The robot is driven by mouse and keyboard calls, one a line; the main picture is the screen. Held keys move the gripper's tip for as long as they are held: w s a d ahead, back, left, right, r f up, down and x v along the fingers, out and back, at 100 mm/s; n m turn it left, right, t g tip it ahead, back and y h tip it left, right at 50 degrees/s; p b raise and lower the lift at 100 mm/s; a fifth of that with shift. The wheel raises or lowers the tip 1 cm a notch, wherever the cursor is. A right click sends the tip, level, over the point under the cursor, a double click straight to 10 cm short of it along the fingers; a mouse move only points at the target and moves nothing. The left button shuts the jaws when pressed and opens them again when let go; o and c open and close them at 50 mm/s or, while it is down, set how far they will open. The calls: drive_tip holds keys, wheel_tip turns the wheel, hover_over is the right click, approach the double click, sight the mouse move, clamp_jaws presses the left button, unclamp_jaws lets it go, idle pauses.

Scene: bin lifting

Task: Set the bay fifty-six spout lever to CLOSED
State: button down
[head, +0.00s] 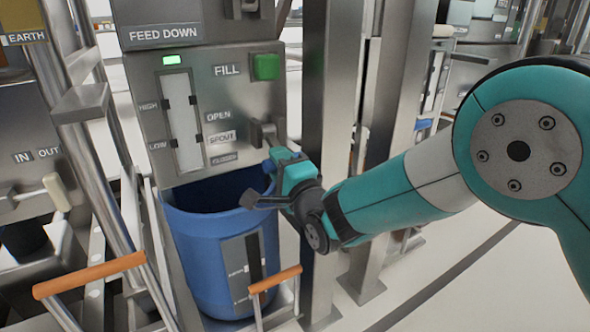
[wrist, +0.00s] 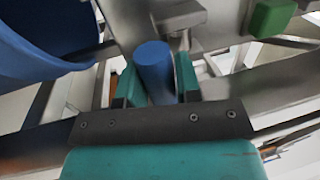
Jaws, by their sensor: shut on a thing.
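The spout lever has a grey mount (head: 262,132) on the steel panel, right of the labels OPEN (head: 218,116), SPOUT (head: 221,137) and a smaller, blurred one (head: 224,158) that appears to read CLOSED. Its blue grip (wrist: 153,68) stands between the two teal fingers in the wrist view. My gripper (head: 284,160) is shut on this grip, about level with the lowest label. The gripper hides most of the lever in the head view, so its exact angle is hard to tell. No bay number is readable.
A blue bin (head: 215,255) stands below the panel, close left of my gripper. A green FILL button (head: 266,66) sits above the lever; a green lamp (head: 172,60) is lit. A steel post (head: 335,100) rises just right of the lever. Orange-handled bars (head: 275,278) stand in front.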

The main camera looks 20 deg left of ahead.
drive_tip(key=shift+a+f, duration=0.1)
drive_tip(key=shift+f, duration=0.05)
drive_tip(key=c, duration=0.9)
unclamp_jaws()
drive_tip(key=shift+a, duration=0.1)
drive_tip(key=shift+o, duration=0.5)
drive_tip(key=shift+s+d, duration=0.2)
drive_tip(key=shift+d, duration=0.25)
drive_tip(key=b+v, duration=1.3)
drive_tip(key=v, duration=0.3)
drive_tip(key=shift+s+d+f, duration=0.2)
